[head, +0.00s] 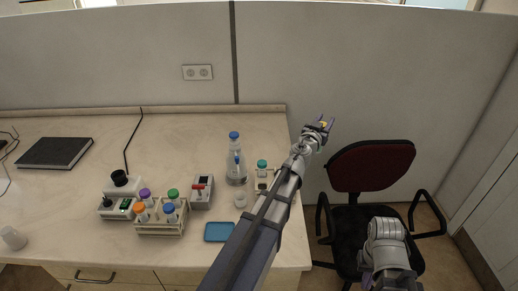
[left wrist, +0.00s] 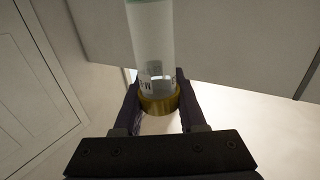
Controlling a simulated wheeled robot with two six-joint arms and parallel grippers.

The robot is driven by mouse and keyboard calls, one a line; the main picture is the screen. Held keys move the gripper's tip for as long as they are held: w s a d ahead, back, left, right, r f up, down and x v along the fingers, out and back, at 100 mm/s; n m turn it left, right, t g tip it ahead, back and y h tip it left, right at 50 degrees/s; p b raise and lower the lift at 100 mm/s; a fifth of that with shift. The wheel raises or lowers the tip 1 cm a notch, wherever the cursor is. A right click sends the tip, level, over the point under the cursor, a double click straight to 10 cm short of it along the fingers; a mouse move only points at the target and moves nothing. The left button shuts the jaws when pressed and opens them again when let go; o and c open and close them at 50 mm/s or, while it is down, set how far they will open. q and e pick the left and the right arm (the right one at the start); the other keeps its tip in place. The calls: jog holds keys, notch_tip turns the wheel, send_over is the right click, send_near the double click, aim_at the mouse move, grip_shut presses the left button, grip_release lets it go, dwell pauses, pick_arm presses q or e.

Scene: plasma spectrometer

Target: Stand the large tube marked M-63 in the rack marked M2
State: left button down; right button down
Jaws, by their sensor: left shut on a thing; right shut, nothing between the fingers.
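My left gripper (head: 325,125) is shut on a tube and holds it in the air past the table's right end, near the partition wall. In the left wrist view the clear tube (left wrist: 153,45) has a gold cap (left wrist: 158,104) between the fingers. A dark print on the tube is only partly visible and I cannot read it as M-63. A pale rack (head: 160,230) on the table holds several tubes with purple, orange, green and blue caps. A teal-capped tube (head: 262,164) stands further right, partly behind my left arm. No rack marking is legible. My right gripper's fingers are not visible.
A blue-capped bottle (head: 236,172), a device with a red handle (head: 202,192), a white device (head: 118,208) and a blue tray (head: 219,232) stand on the table. A dark red chair (head: 370,165) is right of the table.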

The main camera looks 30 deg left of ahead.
pick_arm(q)
jog(key=s+a+f+n+g+y+b, duration=0.2)
jog(key=s+a+f+n+g+y, duration=0.1)
jog(key=s+a+n+g+y, duration=1.1)
jog(key=s+a+n+y, duration=0.1)
jog(key=s+a+y, duration=0.1)
jog(key=s, duration=0.3)
jog(key=shift+s+y+b, duration=0.15)
jog(key=shift+y+b, duration=0.15)
jog(key=shift+y, duration=0.5)
jog(key=shift+a+f, duration=0.1)
jog(key=shift+f, duration=0.05)
notch_tip(320, 180, down, 5)
jog(key=b, duration=0.5)
jog(key=shift+f+b, duration=0.1)
jog(key=shift+b, duration=0.2)
jog(key=shift+f+b, duration=0.3)
jog(key=shift+f+b, duration=1.9)
jog(key=shift+f+b, duration=0.3)
